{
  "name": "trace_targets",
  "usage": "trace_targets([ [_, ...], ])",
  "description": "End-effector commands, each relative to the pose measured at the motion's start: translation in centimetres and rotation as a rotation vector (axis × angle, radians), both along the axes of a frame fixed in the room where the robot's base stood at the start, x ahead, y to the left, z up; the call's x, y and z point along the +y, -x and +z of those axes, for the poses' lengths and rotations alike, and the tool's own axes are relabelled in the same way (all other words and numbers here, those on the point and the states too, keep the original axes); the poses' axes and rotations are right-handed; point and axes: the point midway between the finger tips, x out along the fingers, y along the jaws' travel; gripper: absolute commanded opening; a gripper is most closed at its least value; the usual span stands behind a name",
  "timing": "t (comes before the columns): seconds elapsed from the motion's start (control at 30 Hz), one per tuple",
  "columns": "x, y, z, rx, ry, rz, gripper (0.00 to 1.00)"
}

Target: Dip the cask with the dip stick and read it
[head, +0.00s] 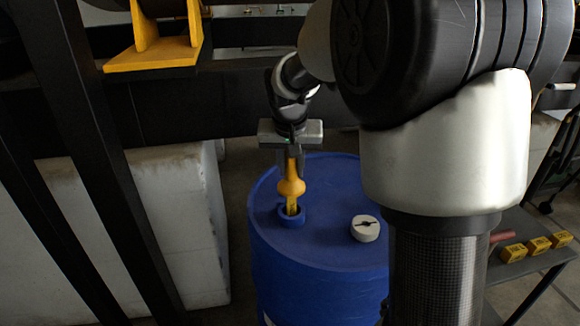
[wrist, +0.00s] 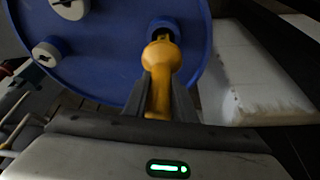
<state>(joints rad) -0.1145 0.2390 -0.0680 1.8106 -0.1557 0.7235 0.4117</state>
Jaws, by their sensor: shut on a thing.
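The blue cask (head: 330,240) stands upright below my arm, with a round bung opening (head: 292,217) in its top. My gripper (head: 291,165) is above the opening, shut on the yellow dip stick (head: 291,187) by its handle. The stick points down, and its lower part goes into the opening; how deep it reaches is hidden. In the wrist view the yellow handle (wrist: 160,75) sits between the two dark fingers, with the blue cask top (wrist: 105,65) beyond. No scale reading can be made out.
A white cap with a dark mark (head: 365,228) sits on the cask top, right of the opening. A white block (head: 180,220) stands left of the cask. Dark steel beams (head: 100,165) cross at left and behind. Small yellow boxes (head: 514,253) lie on a shelf at right.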

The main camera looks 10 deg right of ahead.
Motion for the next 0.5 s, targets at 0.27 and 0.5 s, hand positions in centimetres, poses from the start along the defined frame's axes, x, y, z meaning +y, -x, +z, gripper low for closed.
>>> trace_targets([
  [0.27, 0.0, -0.1, 3.9, -0.003, 0.0, 0.0, 0.0],
  [0.5, 0.0, -0.1, 6.7, -0.001, -0.001, 0.0, 0.0],
])
